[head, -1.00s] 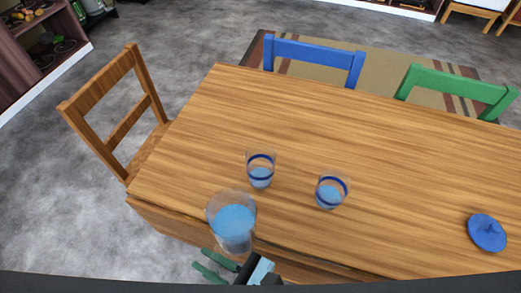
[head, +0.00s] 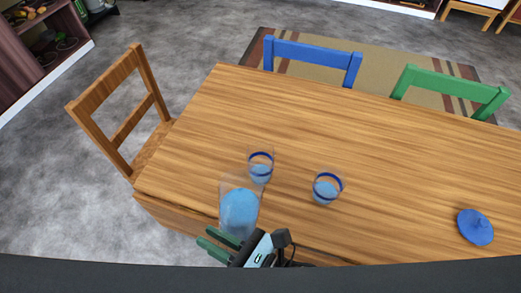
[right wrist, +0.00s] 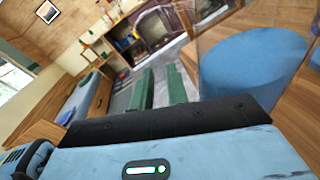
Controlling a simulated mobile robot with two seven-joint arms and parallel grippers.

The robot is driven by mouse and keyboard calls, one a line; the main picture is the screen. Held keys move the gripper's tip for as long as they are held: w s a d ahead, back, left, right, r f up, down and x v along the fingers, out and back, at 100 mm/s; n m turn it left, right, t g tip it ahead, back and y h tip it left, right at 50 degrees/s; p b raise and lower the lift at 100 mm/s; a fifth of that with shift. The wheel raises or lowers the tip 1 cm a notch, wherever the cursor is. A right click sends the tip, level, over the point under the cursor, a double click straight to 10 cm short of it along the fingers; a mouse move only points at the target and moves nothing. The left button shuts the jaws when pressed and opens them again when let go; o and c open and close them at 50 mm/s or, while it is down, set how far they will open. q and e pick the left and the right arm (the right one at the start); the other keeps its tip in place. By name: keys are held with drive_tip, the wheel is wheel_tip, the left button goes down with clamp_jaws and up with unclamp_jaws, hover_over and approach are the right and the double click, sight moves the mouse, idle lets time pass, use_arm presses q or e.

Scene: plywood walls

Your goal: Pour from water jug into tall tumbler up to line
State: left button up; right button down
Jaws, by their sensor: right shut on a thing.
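The clear water jug (head: 240,212) holds blue water and is at the table's near edge. It looks tilted, its rim close to the tall tumbler (head: 260,165) in the picture. I see no stream of water. The tall tumbler stands upright with a dark blue line near its top and blue water below that line. My right gripper (head: 212,240), with green fingers, is shut on the jug; the grasped part is hard to make out. The right wrist view shows the fingers (right wrist: 160,88) beside the jug's blue water (right wrist: 252,65). My left gripper is not in view.
A shorter glass (head: 327,188) with a blue line and blue water stands right of the tall tumbler. A blue lid-like disc with a knob (head: 476,228) lies at the right of the wooden table (head: 330,120). Wooden, blue and green chairs surround the table. Its far middle is clear.

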drive_tip(key=r, duration=0.1)
drive_tip(key=w+r+m, duration=0.2)
drive_tip(key=shift+d+r+g+p, duration=0.15)
drive_tip(key=shift+d+g+p, duration=0.15)
drive_tip(key=shift+d+p, duration=0.05)
drive_tip(key=shift+w+r+m, duration=0.2)
drive_tip(key=shift+w+m, duration=0.05)
drive_tip(key=shift+m, duration=0.05)
drive_tip(key=shift+d, duration=0.1)
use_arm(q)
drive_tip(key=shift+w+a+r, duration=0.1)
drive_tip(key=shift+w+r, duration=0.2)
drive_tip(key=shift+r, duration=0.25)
use_arm(e)
drive_tip(key=shift+w+r+m, duration=0.3)
drive_tip(key=shift+r+m, duration=0.1)
drive_tip(key=shift+r, duration=0.1)
use_arm(q)
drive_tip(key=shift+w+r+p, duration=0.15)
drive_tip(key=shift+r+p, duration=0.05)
drive_tip(key=shift+p, duration=0.1)
use_arm(e)
drive_tip(key=shift+w+d+r+m+g, duration=0.1)
drive_tip(key=shift+w+r+m+g, duration=0.1)
drive_tip(key=shift+r, duration=0.2)
drive_tip(key=shift+w+d+r+m+g, duration=0.1)
drive_tip(key=shift+r+m, duration=0.1)
drive_tip(key=shift+r, duration=0.15)
drive_tip(key=shift+r, duration=0.2)
